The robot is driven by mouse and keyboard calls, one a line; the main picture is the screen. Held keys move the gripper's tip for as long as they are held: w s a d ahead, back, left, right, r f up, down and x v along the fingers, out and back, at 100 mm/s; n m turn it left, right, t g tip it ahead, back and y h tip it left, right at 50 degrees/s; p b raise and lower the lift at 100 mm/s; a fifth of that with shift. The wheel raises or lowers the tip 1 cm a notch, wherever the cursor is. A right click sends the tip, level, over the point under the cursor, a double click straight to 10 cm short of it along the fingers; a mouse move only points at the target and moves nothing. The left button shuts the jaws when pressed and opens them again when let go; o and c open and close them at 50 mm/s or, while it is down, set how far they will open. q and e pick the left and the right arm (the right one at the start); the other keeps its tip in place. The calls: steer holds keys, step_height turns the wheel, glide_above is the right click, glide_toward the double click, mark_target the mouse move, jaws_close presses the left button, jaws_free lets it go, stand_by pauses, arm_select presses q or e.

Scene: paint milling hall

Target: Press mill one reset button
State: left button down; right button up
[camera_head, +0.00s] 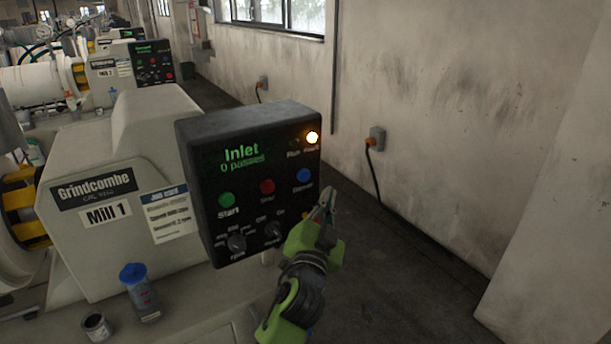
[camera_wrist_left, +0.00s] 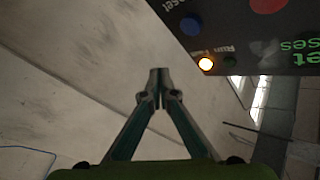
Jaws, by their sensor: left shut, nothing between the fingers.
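The Mill 1 control box (camera_head: 222,138) is a dark panel with a green "Inlet 0 passes" display. Its blue reset button (camera_head: 304,176) sits at the right of the button row and also shows upside down in the left wrist view (camera_wrist_left: 190,25). My left gripper (camera_head: 329,196) is shut and empty, just right of and below the blue button in the head view. In the left wrist view its closed tips (camera_wrist_left: 159,74) point past the panel's edge, over wall and apart from the button in the picture. The exact gap in depth is unclear.
A green start button (camera_head: 226,199), a red stop button (camera_head: 267,187) and two knobs share the panel. An amber lamp (camera_head: 312,137) is lit. A blue-capped bottle (camera_head: 140,292) and a small tin (camera_head: 96,327) stand below left. Floor right of the panel is clear up to the wall.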

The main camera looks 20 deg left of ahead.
mark_target(310, 173)
arm_select(q)
steer(key=w+a, duration=0.4)
steer(key=a, duration=0.1)
stand_by(1.0)
steer(key=shift+a, duration=0.15)
stand_by(0.4)
steer(key=shift+w+a, duration=0.25)
steer(key=shift+w+a, duration=0.3)
steer(key=shift+a, duration=0.1)
stand_by(0.9)
stand_by(0.3)
steer(key=shift+s+d, duration=0.6)
steer(key=shift+d, duration=0.1)
